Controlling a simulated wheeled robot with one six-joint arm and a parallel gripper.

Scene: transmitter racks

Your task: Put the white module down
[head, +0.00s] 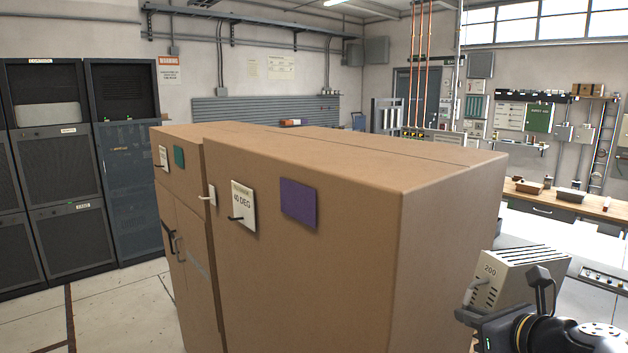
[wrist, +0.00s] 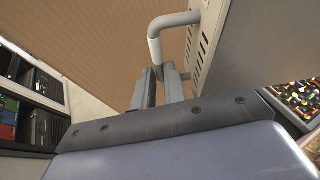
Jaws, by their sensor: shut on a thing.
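The white module (head: 512,277) is a pale box with slots along its top and "200" on its front face. It is at the lower right of the head view, right of a big brown cabinet. My gripper (head: 468,318) is at the module's front, by its handle. In the wrist view my gripper's fingers (wrist: 160,88) are shut on the module's light grey handle (wrist: 155,45). The module's side (wrist: 245,50) fills the upper right there. What lies under the module is hidden by my arm.
The brown cabinet (head: 350,190) stands close to the left of the module. A white bench (head: 560,240) lies behind and right of it. A wooden-topped workbench (head: 550,197) with trays is farther back. Dark racks (head: 60,150) stand at the left, with open floor (head: 115,310) before them.

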